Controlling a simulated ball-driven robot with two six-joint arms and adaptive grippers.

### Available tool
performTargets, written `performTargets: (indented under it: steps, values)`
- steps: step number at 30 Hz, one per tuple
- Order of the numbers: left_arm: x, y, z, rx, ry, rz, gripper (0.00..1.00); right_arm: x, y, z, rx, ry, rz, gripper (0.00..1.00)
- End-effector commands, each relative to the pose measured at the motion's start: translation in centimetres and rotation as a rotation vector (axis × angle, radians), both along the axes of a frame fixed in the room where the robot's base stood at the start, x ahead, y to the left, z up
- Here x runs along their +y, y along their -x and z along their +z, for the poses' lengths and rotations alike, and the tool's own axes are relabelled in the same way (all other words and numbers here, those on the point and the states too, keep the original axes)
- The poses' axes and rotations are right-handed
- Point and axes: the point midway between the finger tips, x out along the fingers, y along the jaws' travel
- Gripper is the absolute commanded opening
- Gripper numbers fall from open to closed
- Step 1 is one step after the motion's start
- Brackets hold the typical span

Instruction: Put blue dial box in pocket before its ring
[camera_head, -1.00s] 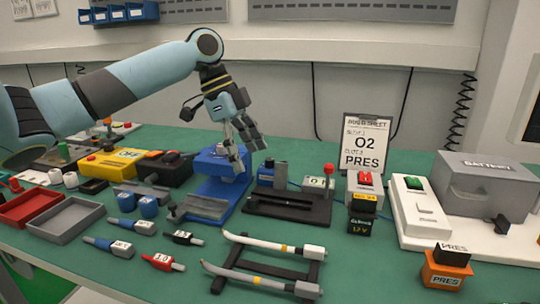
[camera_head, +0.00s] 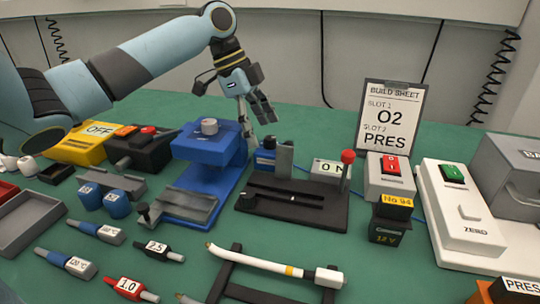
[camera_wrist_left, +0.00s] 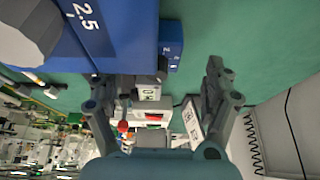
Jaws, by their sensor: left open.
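A blue unit with a grey round knob (camera_head: 209,127) on its raised top stands at centre-left, with a grey tray at its front. A smaller blue box (camera_head: 265,160) with a pale label stands to its right, beside a grey upright block; I cannot tell which is the blue dial box. My left gripper (camera_head: 256,122) is open and empty, pointing down just right of the knob unit and behind the smaller box. In the left wrist view the knob unit (camera_wrist_left: 85,30) is at upper left and the smaller box (camera_wrist_left: 171,55) lies ahead between the fingers. No ring is clearly identifiable.
A black slotted fixture (camera_head: 293,200) with a red-ball lever stands in front of the gripper. A build sheet (camera_head: 389,125) reads O2 and PRES. A white switch unit (camera_head: 458,215) stands right. Several connectors lie front left.

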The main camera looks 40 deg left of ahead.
Motion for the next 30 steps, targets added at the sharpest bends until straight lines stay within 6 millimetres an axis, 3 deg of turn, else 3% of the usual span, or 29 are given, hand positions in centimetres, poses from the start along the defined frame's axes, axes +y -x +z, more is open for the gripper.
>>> performTargets:
  steps: [7,16,30]
  values:
    - [-1.7,-0.7,-3.4,0.001,0.003,-0.001,0.85,0.0,-0.9,-0.1,-0.015,0.000,0.000,0.67]
    - [-1.8,-0.8,-4.0,0.001,0.000,0.000,0.85,0.6,-0.8,-0.2,-0.013,-0.008,-0.002,0.67]
    - [-1.8,-0.8,-3.9,0.001,0.000,0.000,0.24,0.8,-0.6,-0.2,-0.010,-0.009,-0.003,0.67]
